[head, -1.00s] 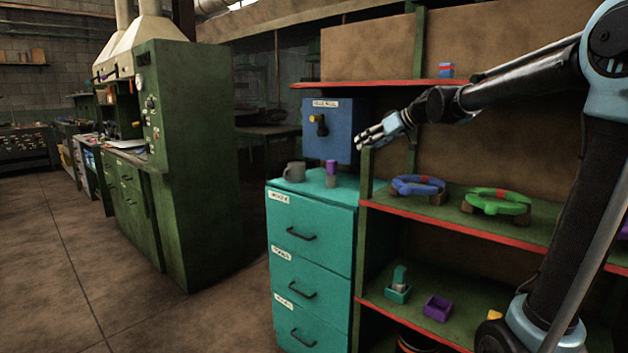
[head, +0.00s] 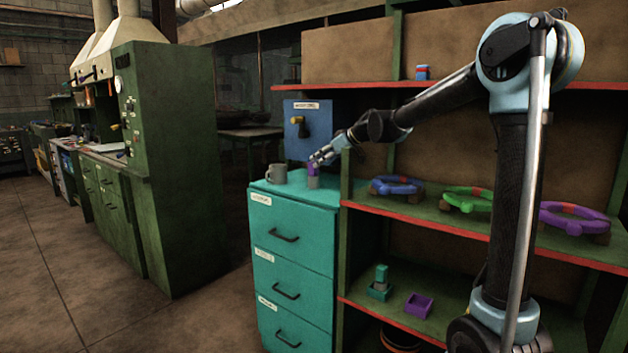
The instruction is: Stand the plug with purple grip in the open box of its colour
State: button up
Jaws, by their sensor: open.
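The plug with purple grip (head: 313,181) stands upright on top of the teal drawer cabinet, its grey lower part showing below the purple grip. My gripper (head: 316,161) is open at the top of the plug; its fingers partly cover the grip. I cannot tell whether the fingers are around it or just in front of it. The open purple box (head: 418,307) sits empty on the lower green shelf, to the right of a teal-green box (head: 379,292) that has a plug with a green grip standing in it.
Blue, green and purple rings (head: 398,186) lie on the middle shelf. A red and blue block (head: 423,72) is on the top shelf.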

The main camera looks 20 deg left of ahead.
aim_at(314, 175)
jog(key=shift+x, duration=2.95)
jog(key=shift+w+d+f, duration=0.1)
grip_shut()
